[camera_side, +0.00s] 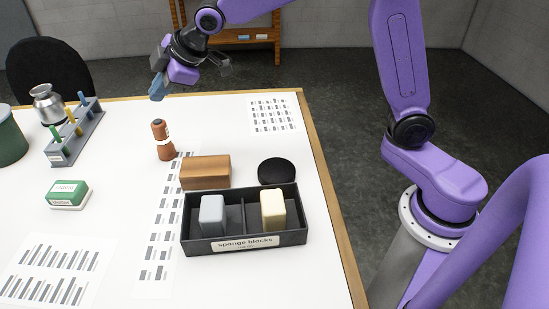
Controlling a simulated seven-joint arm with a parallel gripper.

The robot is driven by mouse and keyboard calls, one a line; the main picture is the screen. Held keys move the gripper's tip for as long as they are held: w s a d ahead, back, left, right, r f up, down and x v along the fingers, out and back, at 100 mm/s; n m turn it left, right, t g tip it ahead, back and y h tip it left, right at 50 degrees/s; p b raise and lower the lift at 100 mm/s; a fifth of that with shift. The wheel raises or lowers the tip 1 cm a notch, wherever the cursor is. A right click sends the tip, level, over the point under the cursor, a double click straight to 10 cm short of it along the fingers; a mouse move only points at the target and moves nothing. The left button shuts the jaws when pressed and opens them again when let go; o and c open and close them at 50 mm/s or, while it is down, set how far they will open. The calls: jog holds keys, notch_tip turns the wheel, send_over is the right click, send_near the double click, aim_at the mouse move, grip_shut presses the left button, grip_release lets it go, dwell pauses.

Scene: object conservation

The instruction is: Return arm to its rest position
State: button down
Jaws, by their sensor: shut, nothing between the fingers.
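My gripper (157,87) is shut and empty, held in the air over the far edge of the white table (120,210), pointing down and to the left. The rest of my purple arm reaches up and to the right, out of the top of the picture, and comes down to its base right of the table. Nothing touches the gripper.
A brown bottle (163,140) stands below the gripper. A black tray (190,241) holds a grey block (212,215) and a cream block (273,210). A wooden block (206,172) and a black disc (276,171) lie behind it. A tube rack (75,142) stands left.

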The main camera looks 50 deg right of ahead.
jog(key=s+d+f+g+h, duration=0.1)
jog(key=s+d, duration=0.5)
jog(key=s, duration=0.6)
jog(key=s+d+f+m+g+h, duration=0.1)
jog(key=s+d+f+g, duration=0.2)
jog(key=s, duration=1)
jog(key=s+d+f+g+h, duration=0.1)
jog(key=s+d+f+g, duration=0.2)
jog(key=s+d, duration=0.5)
jog(key=s+f, duration=0.1)
jog(key=s, duration=0.4)
jog(key=shift+s+d+f+m+h, duration=0.2)
jog(key=shift+d+m+h, duration=0.1)
jog(key=shift+d, duration=0.05)
